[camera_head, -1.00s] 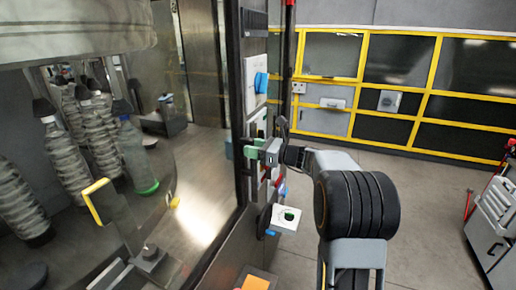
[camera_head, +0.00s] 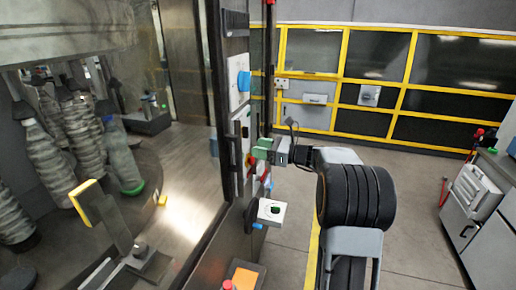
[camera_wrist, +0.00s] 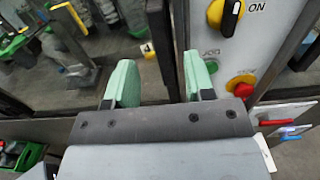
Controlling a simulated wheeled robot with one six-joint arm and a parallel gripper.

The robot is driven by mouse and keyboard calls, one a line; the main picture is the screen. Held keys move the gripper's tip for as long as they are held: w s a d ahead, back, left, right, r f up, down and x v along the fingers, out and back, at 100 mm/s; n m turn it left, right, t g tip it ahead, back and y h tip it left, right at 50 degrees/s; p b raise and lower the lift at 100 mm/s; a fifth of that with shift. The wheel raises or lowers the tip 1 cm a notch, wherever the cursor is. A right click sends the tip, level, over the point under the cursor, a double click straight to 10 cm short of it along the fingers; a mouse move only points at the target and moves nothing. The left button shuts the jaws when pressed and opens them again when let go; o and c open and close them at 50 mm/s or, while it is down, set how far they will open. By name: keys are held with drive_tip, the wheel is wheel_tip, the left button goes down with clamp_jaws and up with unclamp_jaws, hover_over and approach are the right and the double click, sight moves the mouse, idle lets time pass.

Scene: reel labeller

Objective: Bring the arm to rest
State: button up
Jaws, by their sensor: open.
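My gripper (camera_head: 262,150) is at the end of my outstretched arm, in front of the machine's control panel (camera_head: 241,140). In the wrist view its two green fingers (camera_wrist: 160,82) stand apart with nothing between them. Behind the fingers is a dark upright frame post (camera_wrist: 181,40). To their right are a black and yellow rotary switch (camera_wrist: 231,16) marked ON and a red knob on a yellow base (camera_wrist: 241,87). Whether a finger touches the panel I cannot tell.
The machine's glass enclosure with several wrapped bottles (camera_head: 85,130) fills the left. A white block with a green-ringed hole (camera_head: 271,211) juts out below my gripper. A grey cabinet (camera_head: 478,200) stands at right. Yellow-framed panels (camera_head: 400,85) line the back. Floor between is open.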

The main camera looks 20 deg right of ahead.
idle(0.4)
drive_tip(key=s+a+f+n+g+h, duration=0.3)
drive_tip(key=s+f+n+g+h, duration=0.3)
drive_tip(key=s+f+n, duration=0.5)
drive_tip(key=s+a+r+n+h, duration=0.1)
drive_tip(key=s+a+n+h, duration=0.1)
drive_tip(key=s+n+h, duration=0.2)
drive_tip(key=s+a+r+n+h, duration=0.1)
drive_tip(key=s+n+h, duration=0.3)
drive_tip(key=s+n, duration=0.6)
drive_tip(key=s+a, duration=0.1)
drive_tip(key=s, duration=0.2)
drive_tip(key=shift+a+h, duration=0.2)
drive_tip(key=shift+h, duration=0.1)
